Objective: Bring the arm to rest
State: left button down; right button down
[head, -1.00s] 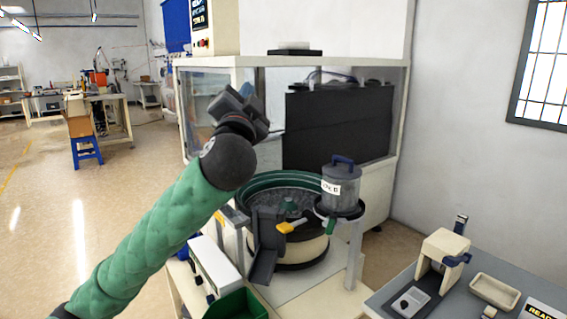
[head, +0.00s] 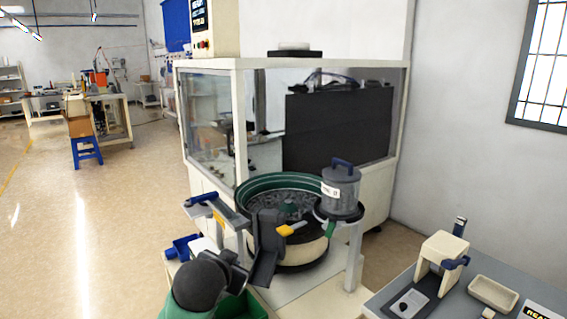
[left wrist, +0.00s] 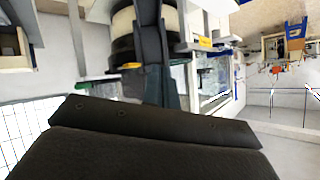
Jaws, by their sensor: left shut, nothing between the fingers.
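My left arm comes in at the bottom of the head view, low in front of the bowl feeder. My left gripper (head: 238,270) is at its end, dark, shut and empty. It shows just left of the feeder's dark grey upright block (head: 268,245), and I cannot tell how far apart they are. The dark body of my gripper also fills the bottom of the left wrist view. That view is upside down, with the grey block (left wrist: 152,45) near its upper middle. My right gripper is in neither view.
The green-rimmed bowl feeder (head: 252,187) stands behind the gripper, with a clear lidded hopper (head: 341,190) at its right. A glass-sided cabinet (head: 212,120) is behind. A green bin (head: 238,305) lies below the arm. A grey bench (head: 385,295) is at the right. Open floor lies left.

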pick_arm(q)
jog(key=s+a+f+n+g+p, duration=0.1)
jog(key=s+f+g, duration=0.8)
jog(key=s+f, duration=2.5)
jog(key=shift+s+a+n+g+p, duration=0.35)
jog(key=shift+s+a+n, duration=0.1)
jog(key=shift+n, duration=0.65)
